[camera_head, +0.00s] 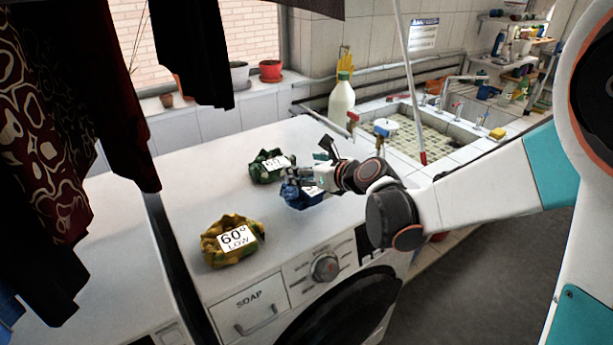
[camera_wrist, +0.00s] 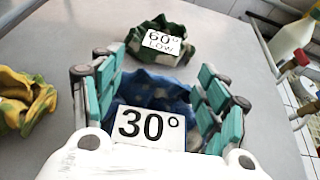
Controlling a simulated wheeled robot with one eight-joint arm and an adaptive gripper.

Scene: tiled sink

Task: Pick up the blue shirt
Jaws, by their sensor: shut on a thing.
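The blue shirt (camera_head: 304,196) is a crumpled bundle on top of the white washing machine, near its right side. In the wrist view the blue shirt (camera_wrist: 153,90) carries a white label reading 30° and lies between the teal-padded fingers. My gripper (camera_head: 297,186) is shut on it, with a finger on either side; it also shows in the wrist view (camera_wrist: 155,98). The shirt's underside is hidden, so I cannot tell whether it touches the machine top.
Dark clothes (camera_head: 100,90) hang at the left. A white bottle (camera_head: 341,100) and tiled sink (camera_head: 415,135) stand behind right. The machine's (camera_head: 185,190) left top is clear.

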